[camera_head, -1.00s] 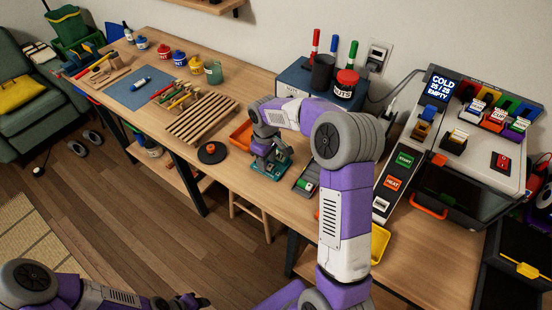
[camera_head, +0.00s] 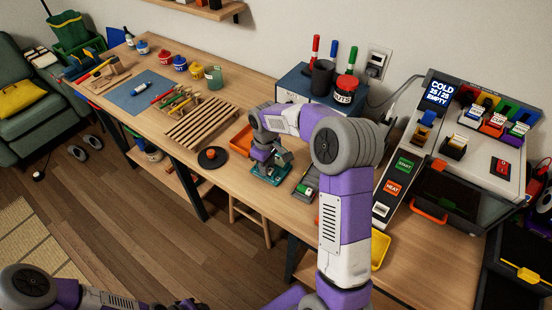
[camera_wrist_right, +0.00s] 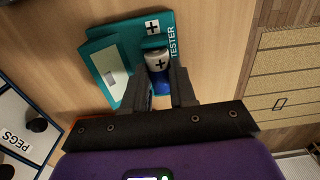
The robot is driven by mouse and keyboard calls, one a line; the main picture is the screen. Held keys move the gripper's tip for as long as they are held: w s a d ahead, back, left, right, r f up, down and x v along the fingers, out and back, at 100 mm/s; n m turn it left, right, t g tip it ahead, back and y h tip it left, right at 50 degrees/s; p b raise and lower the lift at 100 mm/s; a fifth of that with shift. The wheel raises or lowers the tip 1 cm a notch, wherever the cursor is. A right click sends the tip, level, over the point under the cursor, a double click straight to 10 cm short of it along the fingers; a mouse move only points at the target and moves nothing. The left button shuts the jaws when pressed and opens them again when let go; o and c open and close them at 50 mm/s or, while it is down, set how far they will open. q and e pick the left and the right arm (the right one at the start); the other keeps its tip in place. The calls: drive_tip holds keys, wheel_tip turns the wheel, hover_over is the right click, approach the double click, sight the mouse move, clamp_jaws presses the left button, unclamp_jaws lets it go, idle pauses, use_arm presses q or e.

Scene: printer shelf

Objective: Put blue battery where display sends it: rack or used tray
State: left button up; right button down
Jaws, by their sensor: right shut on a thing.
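The tester's display (camera_wrist_right: 112,74) is a pale panel with no readable text. In the head view my right gripper (camera_head: 264,152) is over the tester (camera_head: 270,174), and the battery is hidden there. A grey rack-like holder (camera_head: 306,184) is right of the tester. My left gripper (camera_head: 188,302) is at the bottom edge, its jaws unclear.
An orange tray (camera_head: 241,139) is behind the tester and a yellow tray (camera_head: 381,246) is at the front right; neither shows a readable label. A wooden slatted rack (camera_head: 200,122) and black disc (camera_head: 212,157) lie left. The printer (camera_head: 480,165) stands right.

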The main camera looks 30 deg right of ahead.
drive_tip(key=shift+r+p, duration=2.6)
drive_tip(key=shift+r, duration=0.7)
drive_tip(key=shift+a+f, duration=0.1)
